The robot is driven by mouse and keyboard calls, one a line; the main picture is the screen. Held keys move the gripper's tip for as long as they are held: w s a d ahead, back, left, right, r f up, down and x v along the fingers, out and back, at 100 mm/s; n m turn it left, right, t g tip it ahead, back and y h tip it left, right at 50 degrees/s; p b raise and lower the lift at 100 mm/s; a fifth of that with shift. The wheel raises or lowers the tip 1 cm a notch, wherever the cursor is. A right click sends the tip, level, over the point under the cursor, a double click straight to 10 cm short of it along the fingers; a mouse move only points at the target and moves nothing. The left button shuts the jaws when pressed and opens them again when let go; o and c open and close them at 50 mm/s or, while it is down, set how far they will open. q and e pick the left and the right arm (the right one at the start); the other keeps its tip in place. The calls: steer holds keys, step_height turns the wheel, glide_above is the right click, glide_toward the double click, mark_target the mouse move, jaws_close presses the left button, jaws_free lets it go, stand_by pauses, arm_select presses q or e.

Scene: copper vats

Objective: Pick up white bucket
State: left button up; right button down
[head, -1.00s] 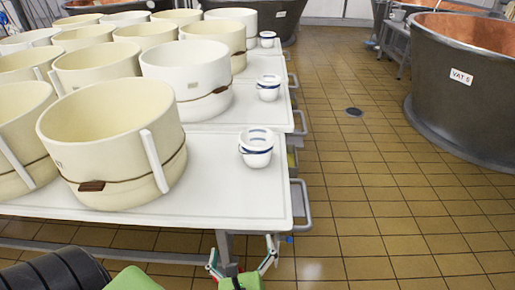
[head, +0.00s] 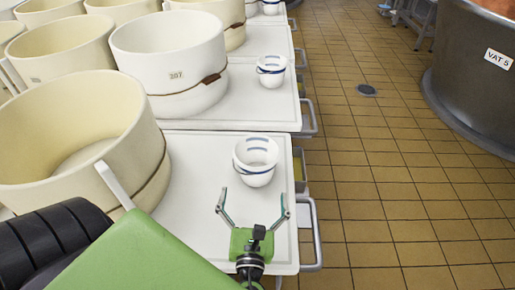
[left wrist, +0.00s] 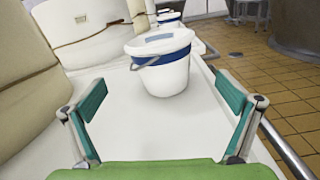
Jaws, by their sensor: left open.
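A small white bucket (head: 255,162) with blue bands and a dark handle stands upright on the near white table (head: 190,190), close to its right edge. My left gripper (head: 252,203) is open and empty above the table, just on the near side of the bucket. In the left wrist view the bucket (left wrist: 160,62) stands straight ahead, beyond and between the spread fingers (left wrist: 160,112), not touching them. Similar white buckets stand on the tables behind, one of them nearest (head: 271,71). My right gripper is not in view.
A large cream tub (head: 80,135) stands left of the bucket, and a white tub (head: 170,65) is behind it. A metal rail (head: 310,235) runs along the table's right side. Tiled floor (head: 385,190) is open toward the dark vat (head: 480,75).

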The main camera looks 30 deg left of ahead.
mark_target(255, 173)
arm_select(q)
steer(key=x, duration=0.9)
steer(key=shift+d+r, duration=0.1)
steer(key=x, duration=0.5)
steer(key=shift+b, duration=0.4)
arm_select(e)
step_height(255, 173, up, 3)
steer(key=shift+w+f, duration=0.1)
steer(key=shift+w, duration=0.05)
arm_select(q)
steer(key=c, duration=1.2)
